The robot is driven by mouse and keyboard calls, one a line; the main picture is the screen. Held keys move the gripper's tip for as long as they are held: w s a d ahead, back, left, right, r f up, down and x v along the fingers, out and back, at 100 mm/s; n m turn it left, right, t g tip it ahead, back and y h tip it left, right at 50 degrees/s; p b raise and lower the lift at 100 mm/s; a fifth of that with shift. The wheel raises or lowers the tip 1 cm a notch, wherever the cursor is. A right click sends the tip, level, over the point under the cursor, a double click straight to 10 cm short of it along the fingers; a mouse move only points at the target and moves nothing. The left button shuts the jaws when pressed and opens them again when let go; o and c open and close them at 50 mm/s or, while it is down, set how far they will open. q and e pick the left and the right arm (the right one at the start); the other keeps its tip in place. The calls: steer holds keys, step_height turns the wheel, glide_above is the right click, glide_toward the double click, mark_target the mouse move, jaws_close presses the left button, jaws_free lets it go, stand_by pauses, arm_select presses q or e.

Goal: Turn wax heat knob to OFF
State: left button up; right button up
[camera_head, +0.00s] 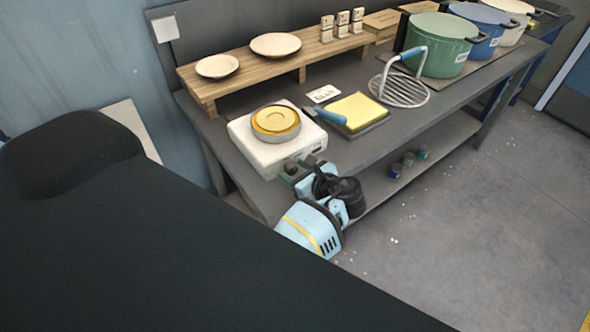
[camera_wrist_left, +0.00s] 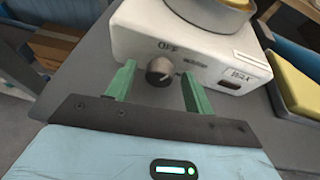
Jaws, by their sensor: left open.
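The white wax heater (camera_head: 262,148) stands on the near left end of the dark table, with a round pan of yellow wax (camera_head: 275,121) on top. In the left wrist view the heater's front (camera_wrist_left: 194,45) shows, with the word OFF above a dark grey knob (camera_wrist_left: 159,71). My left gripper (camera_head: 298,167) is at the heater's front. In the wrist view its green fingers (camera_wrist_left: 157,89) are open, one on each side of the knob, with gaps between fingers and knob. The knob is hidden in the head view. My right gripper is not in view.
A yellow block on a dark tray (camera_head: 355,113) and a blue-handled tool (camera_head: 328,115) lie right of the heater. A wire rack (camera_head: 403,90) and pots (camera_head: 438,45) stand farther along. A wooden shelf (camera_head: 245,75) with two dishes runs behind.

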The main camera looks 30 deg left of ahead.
arm_select(q)
steer(key=c, duration=1)
steer(key=n+t+h, duration=0.1)
steer(key=n+t, duration=0.1)
steer(key=n, duration=0.1)
steer(key=shift+s, duration=0.15)
steer(key=o, duration=1)
steer(key=shift+a, duration=0.1)
